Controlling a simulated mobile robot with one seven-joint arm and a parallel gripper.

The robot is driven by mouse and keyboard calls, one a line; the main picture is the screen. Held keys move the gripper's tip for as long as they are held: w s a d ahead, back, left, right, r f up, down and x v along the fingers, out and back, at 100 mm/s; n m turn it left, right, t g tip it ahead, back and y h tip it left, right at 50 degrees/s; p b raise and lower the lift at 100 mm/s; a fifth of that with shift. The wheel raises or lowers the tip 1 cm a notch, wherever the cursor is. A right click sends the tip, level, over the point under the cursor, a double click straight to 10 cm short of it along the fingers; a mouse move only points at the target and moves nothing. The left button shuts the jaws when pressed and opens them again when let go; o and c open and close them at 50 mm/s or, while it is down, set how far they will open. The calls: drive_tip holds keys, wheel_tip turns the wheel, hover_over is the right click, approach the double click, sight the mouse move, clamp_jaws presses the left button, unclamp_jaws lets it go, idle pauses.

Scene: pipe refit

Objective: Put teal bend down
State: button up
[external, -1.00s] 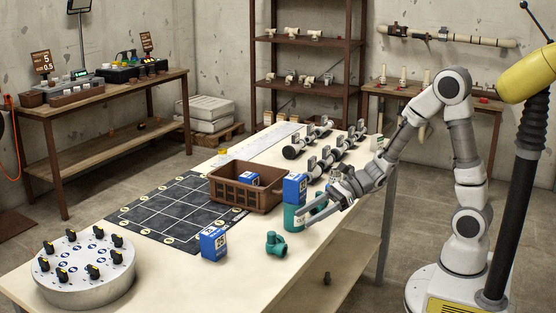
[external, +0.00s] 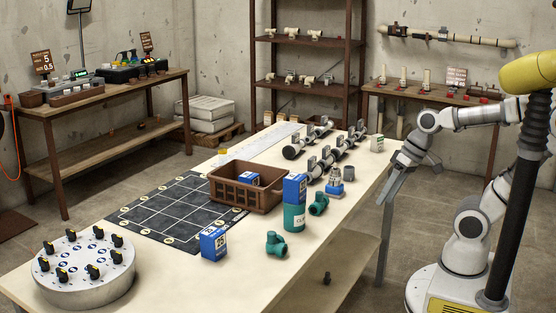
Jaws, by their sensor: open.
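A second teal fitting (external: 275,244) lies nearer the front, left of the can. My gripper (external: 386,201) is open and empty. It hangs at the table's right edge, apart from the teal bend, with its fingers pointing down and left.
A brown crate (external: 232,198) with a blue box inside stands mid-table beside a dark grid mat (external: 150,215). A blue-based item (external: 334,188) and a grey cup (external: 349,172) stand behind the bend. Black-and-white pipe parts (external: 294,152) lie farther back.

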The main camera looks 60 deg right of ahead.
drive_tip(key=d+n, duration=0.1)
drive_tip(key=d+r+h, duration=0.1)
drive_tip(key=d, duration=0.1)
drive_tip(key=d+r+n+t+h, duration=0.1)
drive_tip(key=shift+s+d+n, duration=0.25)
drive_tip(key=shift+d+n, duration=0.05)
drive_tip(key=shift+r, duration=0.15)
wheel_tip(320, 180, up, 18)
drive_tip(key=p, duration=1.8)
drive_tip(key=shift+r+p, duration=0.15)
drive_tip(key=shift+p, duration=0.15)
